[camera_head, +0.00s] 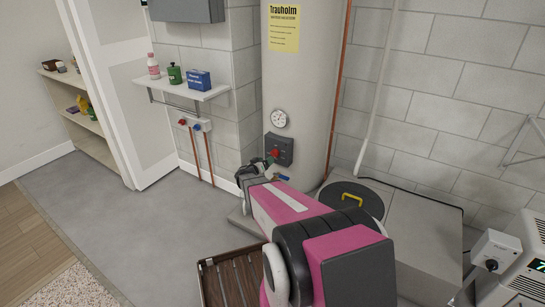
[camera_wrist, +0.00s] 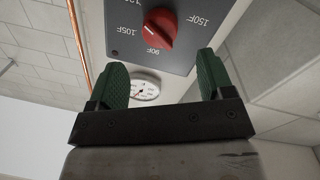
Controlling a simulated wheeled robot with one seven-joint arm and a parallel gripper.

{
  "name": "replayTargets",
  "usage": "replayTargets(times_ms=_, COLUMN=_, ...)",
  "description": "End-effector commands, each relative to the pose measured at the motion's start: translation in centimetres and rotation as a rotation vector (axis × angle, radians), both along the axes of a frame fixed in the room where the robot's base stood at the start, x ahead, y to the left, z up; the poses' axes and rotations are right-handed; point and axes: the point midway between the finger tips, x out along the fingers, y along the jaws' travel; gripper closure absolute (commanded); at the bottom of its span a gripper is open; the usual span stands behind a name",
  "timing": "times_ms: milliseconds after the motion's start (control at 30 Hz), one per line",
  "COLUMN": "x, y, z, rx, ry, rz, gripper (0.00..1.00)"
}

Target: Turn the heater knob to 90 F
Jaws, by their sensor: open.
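The red heater knob (camera_wrist: 160,27) sits on a dark grey control panel (camera_wrist: 193,52) with printed marks of 90F, 105F and 150F, seen upside down in the wrist view. In the head view the knob (camera_head: 275,153) shows on the panel (camera_head: 287,150) low on the tall heater tank (camera_head: 290,95).
A round gauge (camera_head: 279,118) is above the panel on the tank. A wall shelf (camera_head: 183,88) with a bottle, can and box stands left, with pipes and valves below. A sump lid (camera_head: 350,196) and a white unit (camera_head: 515,265) lie right. Grey floor is clear at left.

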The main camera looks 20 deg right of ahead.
Motion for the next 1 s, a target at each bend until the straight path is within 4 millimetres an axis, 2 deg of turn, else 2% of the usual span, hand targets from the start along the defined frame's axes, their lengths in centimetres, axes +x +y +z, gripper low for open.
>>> replayTargets(times_ms=100, x=1.4, y=-2.0, z=-0.1, rx=0.001, ry=0.001, rz=-0.002, gripper=0.26)
replayTargets(times_ms=333, x=3.2, y=-4.7, z=0.0, rx=0.0, ry=0.0, rz=-0.001, gripper=0.26)
replayTargets(times_ms=500, x=3.7, y=-5.6, z=0.0, rx=0.0, ry=0.001, rz=0.0, gripper=0.26)
replayTargets(times_ms=800, x=3.8, y=-5.7, z=0.0, rx=0.001, ry=0.002, rz=0.0, gripper=0.26)
replayTargets(times_ms=833, x=3.8, y=-5.7, z=0.0, rx=0.0, ry=0.001, rz=0.0, gripper=0.29)
replayTargets(times_ms=967, x=3.8, y=-5.7, z=0.0, rx=0.0, ry=0.001, rz=0.0, gripper=0.71)
replayTargets(times_ms=1000, x=3.8, y=-5.7, z=0.0, rx=0.0, ry=0.001, rz=0.0, gripper=0.75)
